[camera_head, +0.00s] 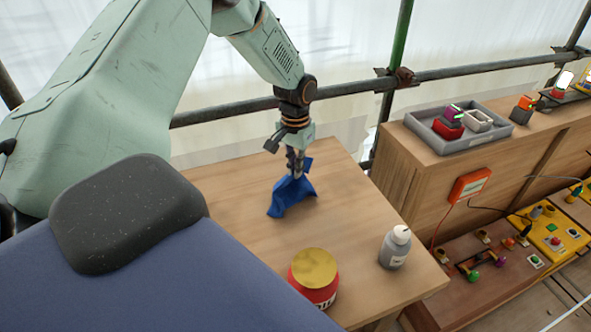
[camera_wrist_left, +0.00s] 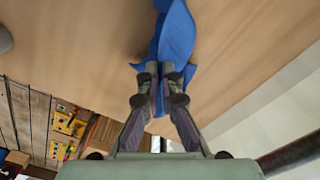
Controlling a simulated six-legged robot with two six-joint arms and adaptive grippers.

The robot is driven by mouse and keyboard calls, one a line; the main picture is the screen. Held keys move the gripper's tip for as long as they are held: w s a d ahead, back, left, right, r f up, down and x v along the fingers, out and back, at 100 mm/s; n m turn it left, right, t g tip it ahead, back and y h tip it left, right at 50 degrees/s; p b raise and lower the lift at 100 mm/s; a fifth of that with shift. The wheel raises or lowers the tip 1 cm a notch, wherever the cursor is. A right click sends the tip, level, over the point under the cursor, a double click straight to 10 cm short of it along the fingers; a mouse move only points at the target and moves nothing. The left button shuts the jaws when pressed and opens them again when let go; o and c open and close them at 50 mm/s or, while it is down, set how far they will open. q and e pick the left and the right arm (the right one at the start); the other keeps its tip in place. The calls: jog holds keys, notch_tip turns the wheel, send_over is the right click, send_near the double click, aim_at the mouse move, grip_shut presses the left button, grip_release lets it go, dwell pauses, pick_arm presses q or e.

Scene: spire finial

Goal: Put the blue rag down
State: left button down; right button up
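The blue rag (camera_head: 289,197) is bunched up at the wooden table's surface, towards its back. My left gripper (camera_head: 295,174) points down from above, with its fingers at the top of the rag. In the left wrist view the rag (camera_wrist_left: 174,38) spreads out beyond the fingertips, and blue cloth also shows between and beside the fingers. The left gripper (camera_wrist_left: 160,72) looks shut on the rag, its fingertips close together. The rag's lower part appears to touch the tabletop. My right gripper is not in view.
The wooden table (camera_head: 235,200) also holds a red jar with a yellow lid (camera_head: 314,272) and a grey-white bottle (camera_head: 396,247) at its front right. A wooden cabinet with a grey tray (camera_head: 460,138) stands to the right. A scaffold pipe (camera_head: 345,88) runs behind the table.

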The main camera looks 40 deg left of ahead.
pick_arm(q)
jog(key=c, duration=1.7)
grip_release()
jog(key=shift+s+r, duration=0.1)
jog(key=shift+s, duration=0.05)
jog(key=o, duration=0.6)
jog(key=shift+o, duration=1.2)
notch_tip(320, 180, up, 12)
